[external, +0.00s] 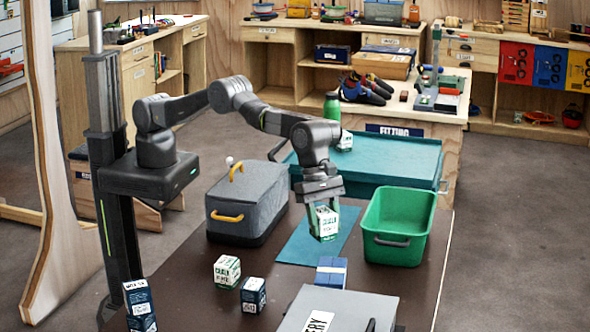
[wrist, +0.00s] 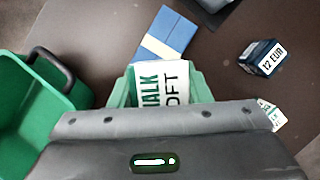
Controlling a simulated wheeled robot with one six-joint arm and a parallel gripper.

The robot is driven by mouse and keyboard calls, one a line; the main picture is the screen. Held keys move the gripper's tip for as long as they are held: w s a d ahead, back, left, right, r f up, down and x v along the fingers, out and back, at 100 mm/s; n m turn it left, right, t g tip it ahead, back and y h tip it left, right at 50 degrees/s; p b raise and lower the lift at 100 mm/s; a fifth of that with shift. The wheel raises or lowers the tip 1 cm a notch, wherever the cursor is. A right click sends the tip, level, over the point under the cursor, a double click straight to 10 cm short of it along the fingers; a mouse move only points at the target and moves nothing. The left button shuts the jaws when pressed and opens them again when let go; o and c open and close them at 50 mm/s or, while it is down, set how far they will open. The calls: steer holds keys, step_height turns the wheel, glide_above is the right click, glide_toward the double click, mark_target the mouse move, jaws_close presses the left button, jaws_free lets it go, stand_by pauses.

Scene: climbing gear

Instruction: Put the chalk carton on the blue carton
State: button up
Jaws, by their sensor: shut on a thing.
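My gripper (external: 324,204) is shut on a white and green chalk carton (external: 326,223) and holds it over the table, near the teal mat. In the wrist view the chalk carton (wrist: 162,84) sits between my green fingertips (wrist: 160,92), partly hidden by the gripper body. The blue carton (external: 331,271), low and flat with a pale band, lies on the table nearer the camera than the held carton. In the wrist view the blue carton (wrist: 174,28) is beyond the fingertips, with nothing seen on it.
A second chalk carton (external: 227,271) and two navy boxes (external: 253,295) (external: 140,306) stand on the left. A green bin (external: 398,228) is at right, a grey lidded box (external: 247,205) at left. A grey case (external: 345,310) lies close in front of the blue carton.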

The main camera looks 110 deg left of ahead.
steer(key=shift+f+p, duration=0.65)
steer(key=shift+f, duration=2.95)
steer(key=shift+f, duration=0.2)
steer(key=o, duration=1)
steer(key=shift+r, duration=0.1)
steer(key=shift+r, duration=0.2)
steer(key=b+v, duration=0.2)
steer(key=v, duration=1)
steer(key=shift+f, duration=0.1)
